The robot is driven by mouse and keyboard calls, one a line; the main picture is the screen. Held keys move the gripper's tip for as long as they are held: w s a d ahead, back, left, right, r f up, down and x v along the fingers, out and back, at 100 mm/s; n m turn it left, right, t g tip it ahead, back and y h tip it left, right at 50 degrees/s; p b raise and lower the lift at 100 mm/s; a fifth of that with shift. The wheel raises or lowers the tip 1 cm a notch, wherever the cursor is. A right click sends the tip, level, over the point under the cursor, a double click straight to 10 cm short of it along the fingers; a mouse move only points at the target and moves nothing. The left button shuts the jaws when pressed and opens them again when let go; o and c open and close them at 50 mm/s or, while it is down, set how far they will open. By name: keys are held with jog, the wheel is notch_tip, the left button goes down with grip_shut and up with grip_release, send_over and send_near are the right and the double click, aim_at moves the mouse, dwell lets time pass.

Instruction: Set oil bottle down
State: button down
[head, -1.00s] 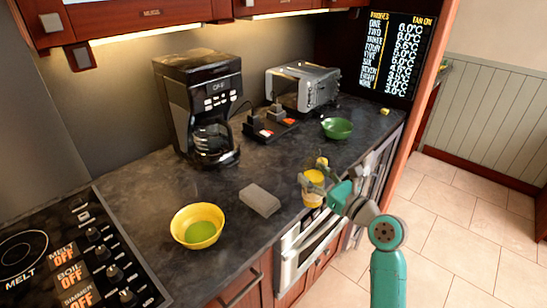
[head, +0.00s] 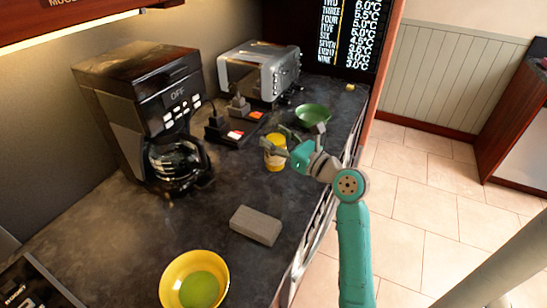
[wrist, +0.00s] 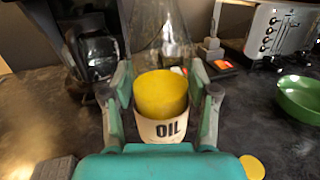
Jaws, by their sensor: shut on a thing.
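The oil bottle (head: 275,153) is yellow with a pale band. In the wrist view the oil bottle (wrist: 160,103) shows its yellow body and a white label reading "OIL". My gripper (head: 277,149) is shut on it, with one finger on each side, and it looks roughly upright. In the wrist view my gripper (wrist: 163,105) has the bottle between its fingers. The bottle is over the dark countertop (head: 215,200), near its front edge. I cannot tell whether its base touches the surface.
A green bowl (head: 313,115) stands just behind the bottle. A grey block (head: 256,225) and a yellow bowl (head: 195,282) are nearer on the counter. A coffee maker (head: 140,110) and a toaster (head: 258,72) stand along the wall. Clear counter lies left of the bottle.

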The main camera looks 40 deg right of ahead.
aim_at(283, 158)
jog(key=shift+f, duration=2.6)
jog(key=shift+f, duration=0.2)
jog(key=shift+c, duration=1.5)
grip_release()
jog(key=shift+r, duration=0.15)
jog(key=s, duration=0.8)
jog(key=s+d+f, duration=0.1)
jog(key=s, duration=0.3)
